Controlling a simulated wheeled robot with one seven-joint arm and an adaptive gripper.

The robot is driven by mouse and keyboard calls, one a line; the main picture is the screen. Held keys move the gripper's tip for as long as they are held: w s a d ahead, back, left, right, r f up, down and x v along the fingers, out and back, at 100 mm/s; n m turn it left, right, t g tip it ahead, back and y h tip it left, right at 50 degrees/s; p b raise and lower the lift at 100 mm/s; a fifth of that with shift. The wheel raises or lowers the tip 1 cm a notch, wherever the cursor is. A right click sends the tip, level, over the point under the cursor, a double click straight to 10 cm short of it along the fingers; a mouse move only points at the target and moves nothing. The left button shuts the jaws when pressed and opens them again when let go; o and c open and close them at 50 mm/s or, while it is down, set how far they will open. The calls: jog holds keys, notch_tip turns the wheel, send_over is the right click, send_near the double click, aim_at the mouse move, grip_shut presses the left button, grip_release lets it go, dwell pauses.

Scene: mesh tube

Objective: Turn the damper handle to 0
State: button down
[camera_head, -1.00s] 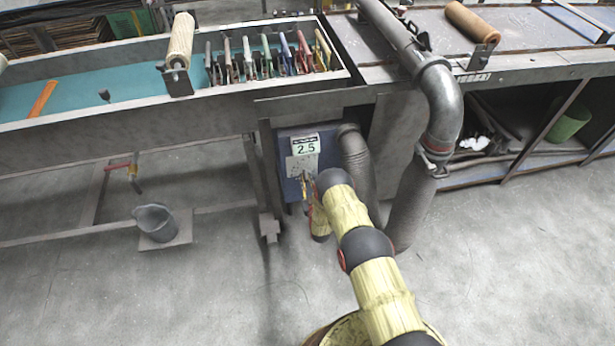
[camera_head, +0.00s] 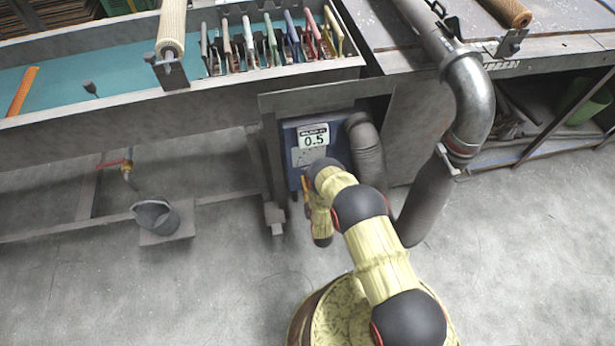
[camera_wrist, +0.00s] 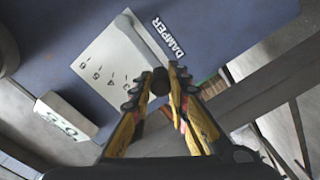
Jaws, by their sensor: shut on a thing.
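The damper box is a blue panel (camera_head: 291,142) under the bench. Its display (camera_head: 314,136) reads 0.5 in the head view and also shows, tilted, in the wrist view (camera_wrist: 66,117). A white scale plate (camera_wrist: 112,66) with numbers lies beside the DAMPER label (camera_wrist: 168,37). The dark damper handle (camera_wrist: 158,82) sits at the plate's edge between my fingertips; most of it is hidden. My gripper (camera_wrist: 157,88), with yellow and black fingers, is shut on the handle. In the head view my gripper (camera_head: 306,191) is partly hidden by my arm.
A ribbed duct (camera_head: 367,155) and a large metal pipe (camera_head: 470,100) stand right of the box. A steel leg (camera_head: 272,190) is close on its left. Floor in front is mostly clear.

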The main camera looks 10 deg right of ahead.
jog(key=shift+a+f, duration=0.1)
jog(key=shift+f, duration=0.1)
dwell(0.4)
jog(key=c, duration=1.9)
grip_release()
jog(key=shift+o, duration=0.7)
jog(key=shift+s, duration=0.2)
jog(key=shift+o, duration=0.5)
jog(key=s, duration=1.1)
jog(key=shift+n, duration=0.3)
jog(key=shift+s, duration=0.4)
jog(key=shift+w, duration=0.1)
